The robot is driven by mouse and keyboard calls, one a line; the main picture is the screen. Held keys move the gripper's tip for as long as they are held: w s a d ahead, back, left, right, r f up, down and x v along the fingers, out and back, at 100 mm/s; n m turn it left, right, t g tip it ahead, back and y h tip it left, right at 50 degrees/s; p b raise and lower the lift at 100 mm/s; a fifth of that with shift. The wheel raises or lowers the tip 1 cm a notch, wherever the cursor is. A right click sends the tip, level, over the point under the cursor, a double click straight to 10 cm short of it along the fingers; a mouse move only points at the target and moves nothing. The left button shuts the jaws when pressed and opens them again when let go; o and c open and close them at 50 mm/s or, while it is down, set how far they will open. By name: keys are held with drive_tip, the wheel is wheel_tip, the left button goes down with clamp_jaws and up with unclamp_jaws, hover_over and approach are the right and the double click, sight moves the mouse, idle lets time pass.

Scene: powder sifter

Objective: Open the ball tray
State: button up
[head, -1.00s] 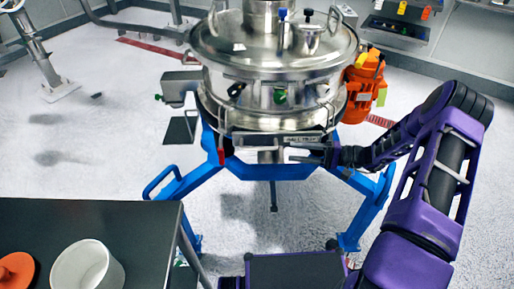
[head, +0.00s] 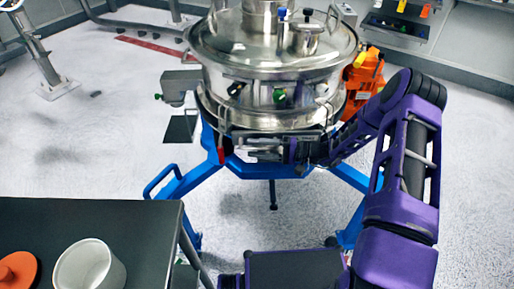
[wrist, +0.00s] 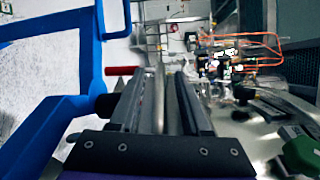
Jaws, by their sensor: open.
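The ball tray (head: 283,134) is a flat metal front low on the steel sifter, above the blue legs. In the earlier head frame its front carries a label; now my gripper and forearm hide much of it. My gripper (head: 255,149) is open right at the tray's front, with its fingers pointing left along it. In the wrist view my gripper (wrist: 164,80) shows its two fingers apart, with a pale metal bar running lengthwise between them. I cannot tell whether the fingers touch this bar. The tray appears closed.
The blue sifter frame (head: 180,190) spreads below the tray. A red handle (wrist: 122,70) is close to the fingers. An orange motor (head: 362,77) sits on the sifter's right. A dark table (head: 140,225) with a white cup (head: 90,268) and an orange lid (head: 17,272) stands at front left.

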clamp_jaws()
idle(1.3)
